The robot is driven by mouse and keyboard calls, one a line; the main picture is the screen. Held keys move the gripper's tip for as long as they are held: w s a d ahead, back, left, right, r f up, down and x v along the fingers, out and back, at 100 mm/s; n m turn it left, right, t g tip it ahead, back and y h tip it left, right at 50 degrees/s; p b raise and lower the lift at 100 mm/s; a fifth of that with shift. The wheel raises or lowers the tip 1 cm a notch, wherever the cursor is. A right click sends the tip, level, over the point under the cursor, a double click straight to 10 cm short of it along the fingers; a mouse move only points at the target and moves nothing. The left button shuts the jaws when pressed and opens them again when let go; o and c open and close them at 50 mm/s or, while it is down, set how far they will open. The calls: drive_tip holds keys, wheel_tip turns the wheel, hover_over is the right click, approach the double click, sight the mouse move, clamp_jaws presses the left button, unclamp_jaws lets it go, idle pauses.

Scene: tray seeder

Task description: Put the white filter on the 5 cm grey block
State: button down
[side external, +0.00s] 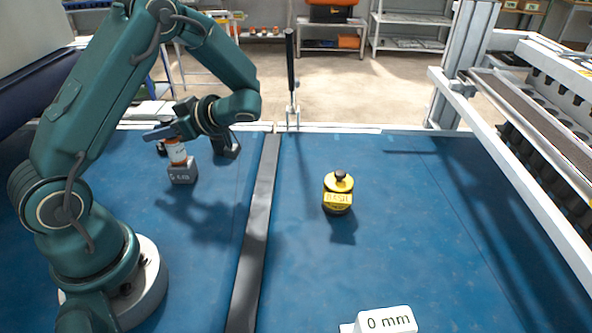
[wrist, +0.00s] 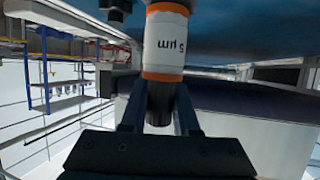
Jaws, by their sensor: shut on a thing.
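The white filter (side external: 176,153) has orange bands and stands upright in my gripper (side external: 170,137). In the wrist view the filter (wrist: 164,45) shows a "5 µm" label, upside down there, and a dark lower part between my gripper's two fingers (wrist: 158,112). My gripper is shut on it. The grey block (side external: 182,174) sits on the blue surface at the left, directly below the filter. The filter's orange end appears at the block's top; I cannot tell whether it touches or is slightly above. The block's label is too small to read surely.
A yellow weight-like object (side external: 337,196) with a dark knob stands mid-surface. A white block marked "0 mm" (side external: 388,321) is at the front edge. A dark strip (side external: 255,230) and a black-handled lever (side external: 291,70) lie right of my arm. The right-hand blue surface (side external: 440,220) is largely clear.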

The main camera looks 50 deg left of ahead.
drive_tip(key=shift+f, duration=0.3)
drive_tip(key=c, duration=0.7)
unclamp_jaws()
drive_tip(key=shift+o, duration=0.2)
drive_tip(key=shift+r, duration=0.1)
